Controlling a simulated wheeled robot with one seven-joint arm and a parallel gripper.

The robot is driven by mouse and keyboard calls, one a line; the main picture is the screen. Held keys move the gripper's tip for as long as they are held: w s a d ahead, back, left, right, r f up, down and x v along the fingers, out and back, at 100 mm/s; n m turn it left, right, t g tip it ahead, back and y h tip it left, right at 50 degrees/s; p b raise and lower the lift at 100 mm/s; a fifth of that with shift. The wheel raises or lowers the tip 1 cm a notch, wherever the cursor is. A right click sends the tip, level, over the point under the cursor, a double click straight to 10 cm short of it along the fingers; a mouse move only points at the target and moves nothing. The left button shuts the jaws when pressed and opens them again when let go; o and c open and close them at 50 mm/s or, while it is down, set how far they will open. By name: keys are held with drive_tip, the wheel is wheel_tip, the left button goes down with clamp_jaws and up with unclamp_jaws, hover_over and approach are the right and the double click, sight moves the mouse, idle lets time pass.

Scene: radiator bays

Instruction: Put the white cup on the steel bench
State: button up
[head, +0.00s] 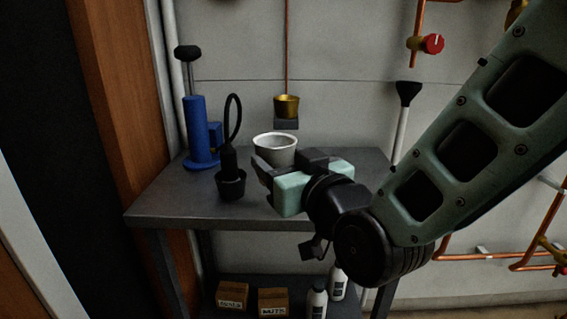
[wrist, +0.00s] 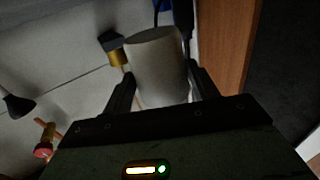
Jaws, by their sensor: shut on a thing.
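The white cup (head: 275,150) is upright in the head view, at the far end of my gripper (head: 277,170). In the wrist view the cup (wrist: 158,65) sits between the two dark fingers of my gripper (wrist: 160,88), which are shut on it. The steel bench (head: 165,205) is a dark grey table under the cup and gripper. My gripper hides the lower part of the cup in the head view, so I cannot tell whether its base touches the bench top.
A blue pump (head: 200,135) and a black object with a looped hose (head: 231,180) stand left of the cup. Boxes (head: 273,302) and white bottles (head: 317,301) are on the lower shelf. The bench's front left is clear.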

sight(284, 142)
drive_tip(key=w, duration=0.8)
drive_tip(key=shift+w+d, duration=0.15)
drive_tip(key=shift+w+f, duration=0.2)
drive_tip(key=shift+f, duration=0.4)
drive_tip(key=shift+w+f, duration=0.15)
drive_tip(key=shift+f, duration=0.4)
drive_tip(key=shift+w+f+b, duration=0.15)
drive_tip(key=shift+f+b, duration=0.5)
drive_tip(key=shift+f, duration=1.8)
drive_tip(key=o, duration=1)
drive_tip(key=shift+r, duration=0.1)
